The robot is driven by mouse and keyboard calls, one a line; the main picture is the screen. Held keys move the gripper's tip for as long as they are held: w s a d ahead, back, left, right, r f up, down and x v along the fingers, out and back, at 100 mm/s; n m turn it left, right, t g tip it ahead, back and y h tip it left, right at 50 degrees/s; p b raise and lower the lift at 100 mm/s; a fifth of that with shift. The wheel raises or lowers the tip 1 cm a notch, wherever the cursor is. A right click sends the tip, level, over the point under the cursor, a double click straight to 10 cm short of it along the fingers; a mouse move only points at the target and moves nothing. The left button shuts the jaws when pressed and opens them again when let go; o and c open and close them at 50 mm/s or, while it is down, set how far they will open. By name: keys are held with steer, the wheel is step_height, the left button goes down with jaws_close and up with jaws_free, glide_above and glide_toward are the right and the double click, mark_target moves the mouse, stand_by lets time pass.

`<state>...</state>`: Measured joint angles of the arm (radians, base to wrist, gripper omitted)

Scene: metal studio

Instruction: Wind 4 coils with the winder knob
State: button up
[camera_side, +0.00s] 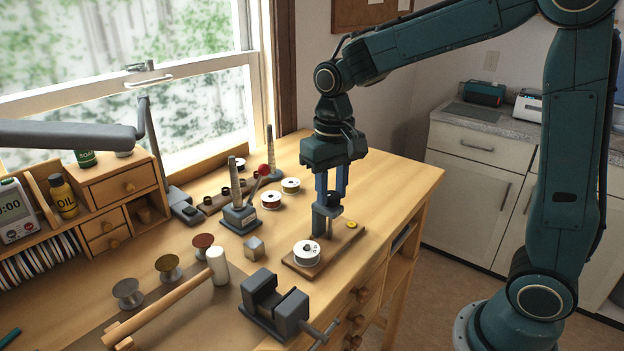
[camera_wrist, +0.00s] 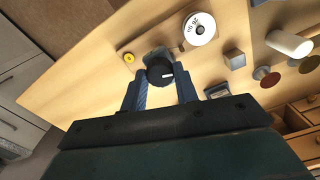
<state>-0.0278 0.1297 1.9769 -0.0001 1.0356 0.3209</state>
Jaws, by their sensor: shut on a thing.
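The winder stands on a small wooden base (camera_side: 350,243) near the table's right front edge. Its black knob (camera_side: 333,201) sits at the top of a grey post (camera_side: 322,222). My gripper (camera_side: 331,198) points down and is shut on the knob. In the wrist view the black knob (camera_wrist: 160,72), with a white mark on its face, sits between my two blue fingers (camera_wrist: 163,92). A white spool (camera_side: 306,253) with a dark centre sits at the left end of the base. It also shows in the wrist view (camera_wrist: 199,28). A yellow button (camera_side: 351,225) is at the base's right end.
A grey vise (camera_side: 274,305) stands in front, left of the winder. A metal cube (camera_side: 254,246), several spools, a white-headed mallet (camera_side: 218,263) and a grey stand with a red-tipped lever (camera_side: 241,215) lie to the left. The tabletop behind the winder is clear.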

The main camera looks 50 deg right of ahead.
mark_target(331, 194)
steer(key=m, duration=0.5)
steer(key=shift+m, duration=0.3)
steer(key=m, duration=0.5)
steer(key=shift+r, duration=0.1)
steer(key=shift+m, duration=0.3)
steer(key=o, duration=1)
step_height(331, 194, up, 14)
steer(key=shift+f, duration=0.15)
